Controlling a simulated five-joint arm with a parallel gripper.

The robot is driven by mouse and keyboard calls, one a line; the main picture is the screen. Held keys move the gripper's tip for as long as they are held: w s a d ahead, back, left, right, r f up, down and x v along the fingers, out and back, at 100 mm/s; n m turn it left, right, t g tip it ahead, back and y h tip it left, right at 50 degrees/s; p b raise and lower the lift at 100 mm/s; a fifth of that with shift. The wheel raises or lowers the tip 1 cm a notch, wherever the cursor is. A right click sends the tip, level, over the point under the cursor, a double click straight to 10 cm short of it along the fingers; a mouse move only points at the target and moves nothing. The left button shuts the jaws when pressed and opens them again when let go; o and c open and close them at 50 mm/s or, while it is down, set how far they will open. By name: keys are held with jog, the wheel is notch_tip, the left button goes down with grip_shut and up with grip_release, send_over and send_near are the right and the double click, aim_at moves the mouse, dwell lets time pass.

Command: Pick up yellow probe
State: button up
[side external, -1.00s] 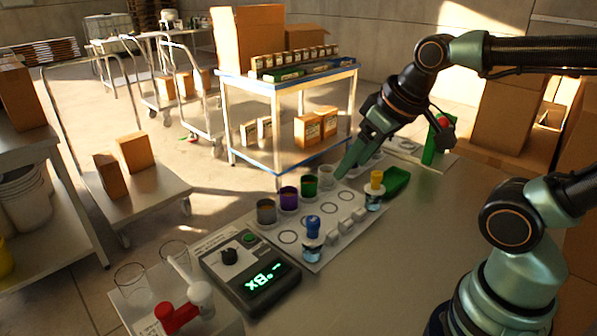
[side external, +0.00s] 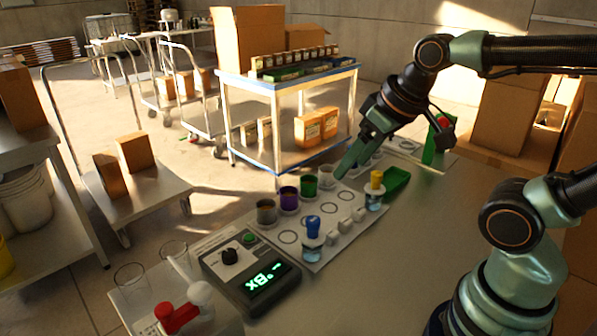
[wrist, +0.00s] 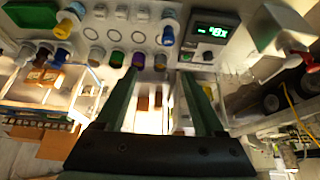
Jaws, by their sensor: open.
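The yellow probe (side external: 376,180) stands upright with its yellow top showing, in a small clear vessel of bluish liquid at the right end of the white sheet. In the wrist view its yellow top (wrist: 64,27) shows at the upper left. My gripper (side external: 343,174) points down at the far side of the sheet, left of the probe and apart from it. In the wrist view my gripper (wrist: 159,72) has its two fingers spread, with nothing between them.
A blue probe (side external: 312,228) stands in a similar vessel. Several coloured cups, including a purple one (side external: 289,199), line the far side of the sheet. A green tray (side external: 396,181) lies right of the yellow probe. A meter (side external: 250,272) sits at left. The right table surface is clear.

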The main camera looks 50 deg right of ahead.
dwell(0.4)
jog(key=m+g, duration=0.6)
jog(key=m, duration=0.3)
send_over(377, 173)
notch_tip(377, 173, down, 5)
notch_tip(377, 173, down, 12)
jog(key=shift+r, duration=0.15)
grip_shut()
